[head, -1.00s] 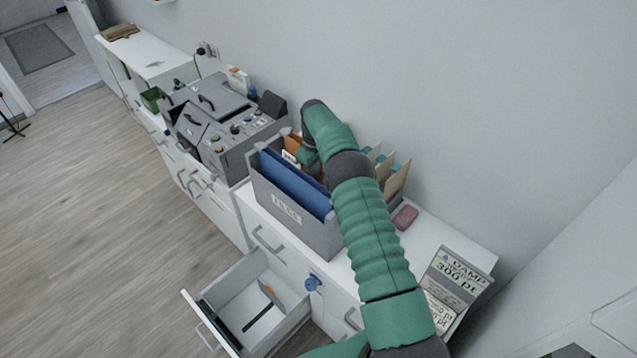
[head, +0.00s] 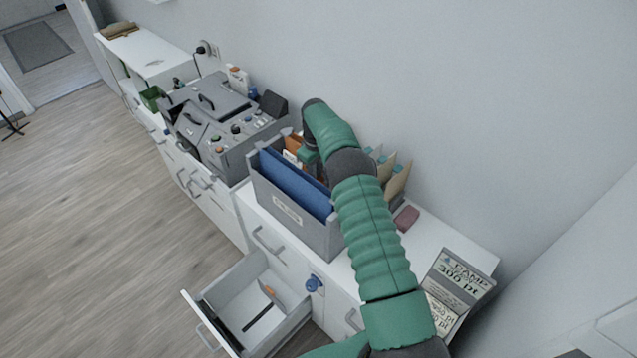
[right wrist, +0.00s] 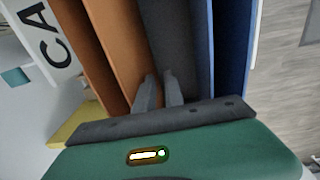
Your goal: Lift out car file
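The grey file box (head: 288,215) stands on the white desk with blue files (head: 296,185) along its front side. An orange file (head: 293,143) with a white label shows behind them, partly hidden by my right arm. In the right wrist view the white label reads "CA" (right wrist: 48,35), beside the orange file (right wrist: 112,50). My right gripper (right wrist: 159,80) points into the box, its two fingers close together between the orange file and a dark grey surface. Whether they grip anything is unclear. In the head view my right forearm hides the fingertips. My left gripper is out of view.
A grey machine (head: 228,125) stands left of the box. Tan dividers (head: 397,180) and a pink block (head: 406,217) are to the right. A sign (head: 458,282) stands at the desk's right end. An open drawer (head: 255,300) juts out below. The wall is close behind.

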